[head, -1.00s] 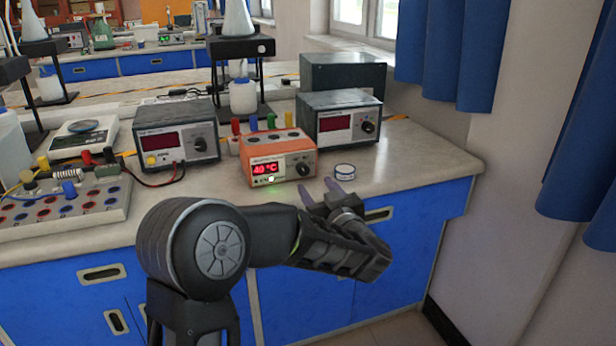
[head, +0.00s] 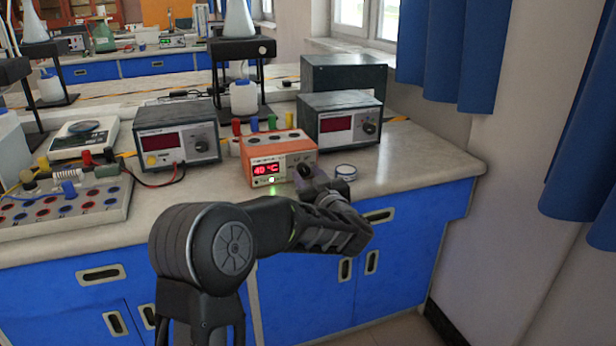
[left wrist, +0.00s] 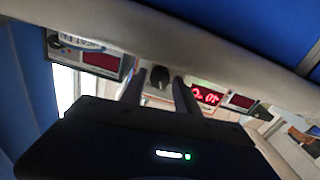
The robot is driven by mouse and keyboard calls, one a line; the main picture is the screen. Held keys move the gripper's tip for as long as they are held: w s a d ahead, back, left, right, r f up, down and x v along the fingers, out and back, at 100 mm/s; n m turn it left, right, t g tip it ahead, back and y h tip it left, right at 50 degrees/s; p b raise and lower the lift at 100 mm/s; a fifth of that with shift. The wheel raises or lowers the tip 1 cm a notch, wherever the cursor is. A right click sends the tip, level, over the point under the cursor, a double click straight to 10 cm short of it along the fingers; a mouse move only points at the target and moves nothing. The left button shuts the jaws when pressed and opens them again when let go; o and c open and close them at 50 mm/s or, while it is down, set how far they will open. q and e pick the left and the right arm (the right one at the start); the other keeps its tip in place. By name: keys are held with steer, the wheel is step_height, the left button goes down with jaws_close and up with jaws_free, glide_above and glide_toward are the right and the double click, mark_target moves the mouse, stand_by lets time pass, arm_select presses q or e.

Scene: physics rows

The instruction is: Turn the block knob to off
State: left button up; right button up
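The orange heating block (head: 262,150) stands on the bench with its red display lit, reading about 40 °C, and a small lit light below it. Its dark round knob (head: 303,170) is on the right of its front face, partly covered by my left gripper. The knob also shows in the left wrist view (left wrist: 160,77). My left gripper (head: 308,176) is in front of the knob. In the left wrist view its two fingers are apart, one on each side of the knob, with gaps visible; contact cannot be told. My right gripper is not in view.
A grey power supply (head: 177,138) stands left of the block and another (head: 341,118) behind it to the right. A small round blue-and-white item (head: 346,171) lies just right of my gripper. Colored tubes or plugs stand behind the block.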

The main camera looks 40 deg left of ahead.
arm_select(q)
jaws_close()
steer(key=shift+n, duration=0.4)
steer(key=n+b, duration=0.2)
steer(key=n, duration=0.2)
steer(key=shift+f+b, duration=0.15)
steer(key=shift+b, duration=0.25)
steer(key=n+b, duration=0.2)
steer(key=n, duration=0.1)
steer(key=shift+n+b, duration=0.6)
steer(key=shift+n, duration=0.5)
steer(key=shift+o, duration=1.7)
jaws_free()
